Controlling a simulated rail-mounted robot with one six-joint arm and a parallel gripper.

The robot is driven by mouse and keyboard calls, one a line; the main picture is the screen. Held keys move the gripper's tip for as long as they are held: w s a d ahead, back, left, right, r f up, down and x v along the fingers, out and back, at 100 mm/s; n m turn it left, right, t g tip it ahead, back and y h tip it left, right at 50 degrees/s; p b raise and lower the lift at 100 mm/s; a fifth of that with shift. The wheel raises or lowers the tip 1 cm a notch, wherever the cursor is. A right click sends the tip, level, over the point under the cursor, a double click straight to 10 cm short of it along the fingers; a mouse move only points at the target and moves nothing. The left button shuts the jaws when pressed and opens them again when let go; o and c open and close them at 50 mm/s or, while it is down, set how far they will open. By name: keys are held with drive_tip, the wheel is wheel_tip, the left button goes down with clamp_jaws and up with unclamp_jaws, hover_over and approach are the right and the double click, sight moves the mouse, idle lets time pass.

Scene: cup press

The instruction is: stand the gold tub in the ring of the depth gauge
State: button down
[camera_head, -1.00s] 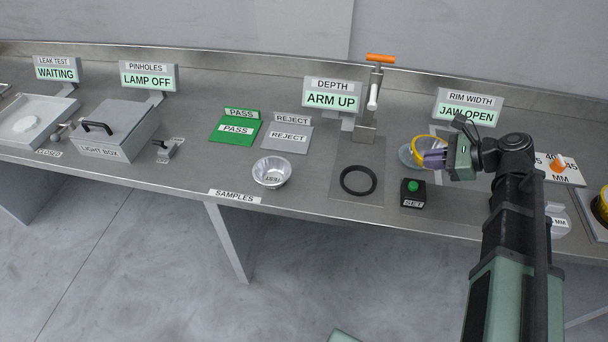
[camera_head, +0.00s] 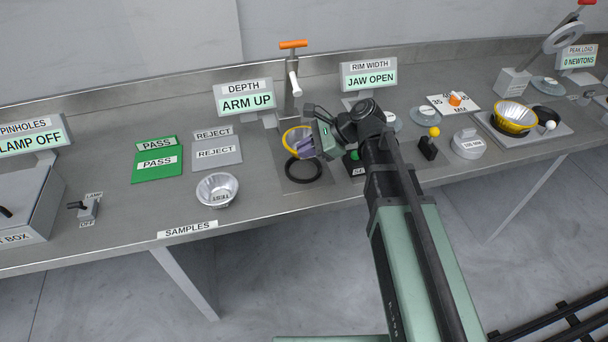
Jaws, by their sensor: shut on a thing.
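My gripper (camera_head: 308,146) is shut on the gold tub (camera_head: 288,140), whose yellow-gold rim shows to the left of the fingers. The tub is held over the depth gauge's plate, and its lower part is hard to make out. The black ring (camera_head: 303,181) of the depth gauge lies on that plate, just below the tub in the picture. The ring appears empty, though the gripper hides part of its far right side. The depth sign (camera_head: 245,103) reads ARM UP, and the gauge's orange-handled column (camera_head: 293,66) stands behind.
A silver tub (camera_head: 217,190) stands on the bench left of the ring. A black SET box (camera_head: 356,166) is close to the right, partly behind my arm. Another gold tub (camera_head: 514,118) sits at the peak load station. Green PASS and grey REJECT plates lie at left.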

wheel_tip(320, 180, down, 8)
drive_tip(key=b, duration=0.5)
drive_tip(key=shift+a+r+b, duration=0.1)
drive_tip(key=shift+r+b, duration=0.05)
drive_tip(key=shift+b, duration=0.2)
drive_tip(key=shift+r+p, duration=0.3)
drive_tip(key=shift+f, duration=0.25)
drive_tip(key=c, duration=1.3)
unclamp_jaws()
drive_tip(key=shift+r, duration=0.1)
